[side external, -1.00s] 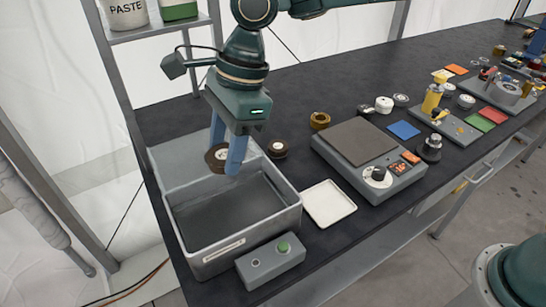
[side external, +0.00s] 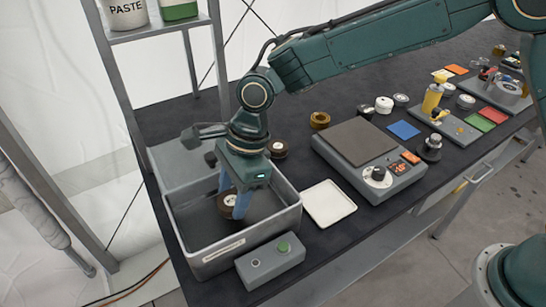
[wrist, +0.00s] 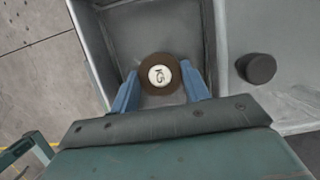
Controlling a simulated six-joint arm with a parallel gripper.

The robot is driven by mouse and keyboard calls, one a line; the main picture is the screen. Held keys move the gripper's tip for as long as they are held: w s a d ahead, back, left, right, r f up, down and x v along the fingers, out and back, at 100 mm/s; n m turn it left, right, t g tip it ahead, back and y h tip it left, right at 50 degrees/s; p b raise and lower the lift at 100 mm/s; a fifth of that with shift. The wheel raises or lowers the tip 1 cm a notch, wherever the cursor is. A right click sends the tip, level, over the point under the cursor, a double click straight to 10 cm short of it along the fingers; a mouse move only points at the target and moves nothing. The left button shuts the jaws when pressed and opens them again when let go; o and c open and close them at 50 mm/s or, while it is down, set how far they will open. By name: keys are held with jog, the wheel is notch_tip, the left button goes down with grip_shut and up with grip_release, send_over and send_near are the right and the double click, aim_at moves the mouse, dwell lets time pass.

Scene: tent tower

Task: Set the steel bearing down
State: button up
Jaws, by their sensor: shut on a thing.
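My gripper (side external: 233,199) is shut on the bearing (side external: 227,204), a round brown piece with a pale centre. In the wrist view the bearing (wrist: 160,74) sits between the two blue fingers, its white face marked with dark characters that look like "K5". My gripper points down into the open grey metal bin (side external: 290,207), with the bearing within its walls. I cannot tell whether the bearing touches the bin's floor. The bin's wall also shows in the wrist view (wrist: 208,45).
A similar dark brown disc (side external: 279,150) stands behind the bin. A white tray (side external: 328,203) lies to the right, beside a scale (side external: 355,142). A control box with a green button (side external: 270,262) stands before the bin. A shelf post (side external: 223,70) rises behind my wrist.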

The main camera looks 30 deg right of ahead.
jog(key=shift+f, duration=1.9)
jog(key=shift+f, duration=0.15)
jog(key=o, duration=1.1)
jog(key=v, duration=1.2)
